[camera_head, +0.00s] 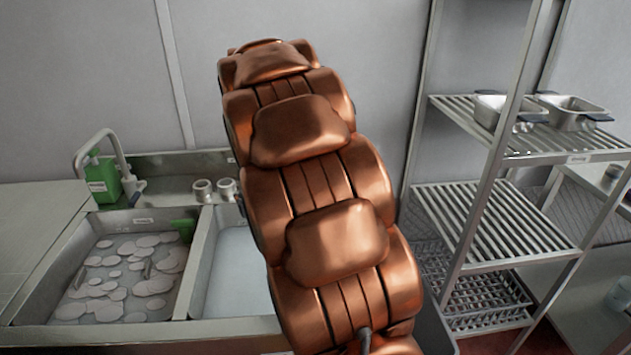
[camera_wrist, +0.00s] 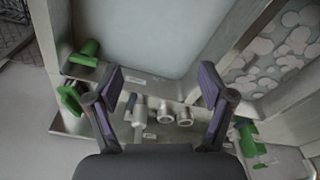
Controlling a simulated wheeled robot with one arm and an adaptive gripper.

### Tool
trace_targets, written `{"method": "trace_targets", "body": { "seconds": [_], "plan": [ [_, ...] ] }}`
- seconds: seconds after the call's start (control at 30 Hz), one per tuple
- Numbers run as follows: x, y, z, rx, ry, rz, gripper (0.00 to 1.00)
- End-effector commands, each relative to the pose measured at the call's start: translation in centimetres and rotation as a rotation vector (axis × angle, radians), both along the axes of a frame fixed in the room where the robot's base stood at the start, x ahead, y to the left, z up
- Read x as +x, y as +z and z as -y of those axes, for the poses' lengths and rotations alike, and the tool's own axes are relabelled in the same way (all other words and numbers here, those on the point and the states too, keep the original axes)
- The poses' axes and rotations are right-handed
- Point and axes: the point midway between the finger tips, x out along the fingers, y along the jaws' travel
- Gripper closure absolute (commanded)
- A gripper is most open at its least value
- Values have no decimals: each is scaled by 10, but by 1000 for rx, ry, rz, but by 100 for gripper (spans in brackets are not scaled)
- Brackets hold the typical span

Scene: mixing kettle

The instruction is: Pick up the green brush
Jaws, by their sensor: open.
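Two green objects show at the left of the wrist view, one on the sink's rim (camera_wrist: 87,53) and one lower on the back ledge (camera_wrist: 70,98). Either may be the green brush; I cannot tell which, and bristles are not clear. My gripper (camera_wrist: 160,80) is open and empty, its two fingers apart over the sink's back edge. Both green objects lie left of its left finger, apart from it. In the head view, my arm covers the place where they would be, and my gripper is out of sight.
The sink has a basin of many plates (camera_head: 125,275) and a clear basin (camera_head: 238,275). Behind stand a tap (camera_head: 110,140), a green container (camera_head: 104,181) and two steel cups (camera_head: 203,190). A metal rack (camera_head: 500,220) with pans (camera_head: 570,112) stands at right.

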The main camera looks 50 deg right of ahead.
Motion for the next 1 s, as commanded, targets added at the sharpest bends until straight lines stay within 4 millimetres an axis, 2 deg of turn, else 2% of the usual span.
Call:
{"method": "trace_targets", "body": {
  "seconds": [0.03,0.2,0.5,0.8,1.0],
  "plan": [
    [10,-1,18,-5,-12,11,19],
    [41,-5,71,-23,-25,51,19],
    [80,-20,167,-51,-34,129,19],
    [98,-41,256,-73,-25,210,19],
    [102,-49,290,-82,-18,249,19]
  ]
}}
